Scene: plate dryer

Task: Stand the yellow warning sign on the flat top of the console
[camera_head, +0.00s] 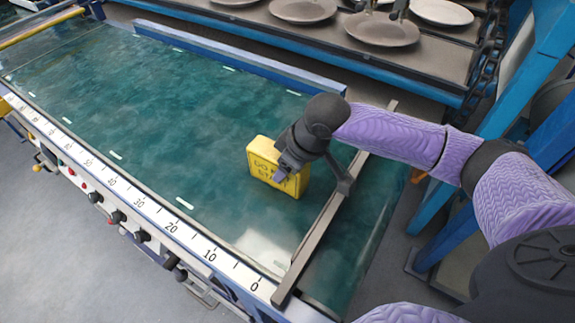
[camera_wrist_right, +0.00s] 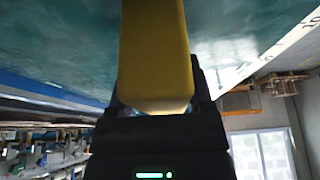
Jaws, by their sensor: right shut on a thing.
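The yellow warning sign (camera_head: 264,163) stands upright at the right part of the console's green flat top (camera_head: 150,110). Its lettering faces the front and is partly covered by my gripper. My right gripper (camera_head: 284,172) is shut on the sign from its right side. In the right wrist view the sign (camera_wrist_right: 155,55) fills the space between the fingers of the gripper (camera_wrist_right: 155,95). The sign's lower edge looks on or very close to the green top; I cannot tell if it touches. My left gripper is not in view.
A grey bar (camera_head: 325,215) crosses the console top just right of the sign, below my right arm. A white ruler strip (camera_head: 150,212) with knobs below runs along the front edge. Several plates (camera_head: 382,28) lie on a rack behind. The top's left part is clear.

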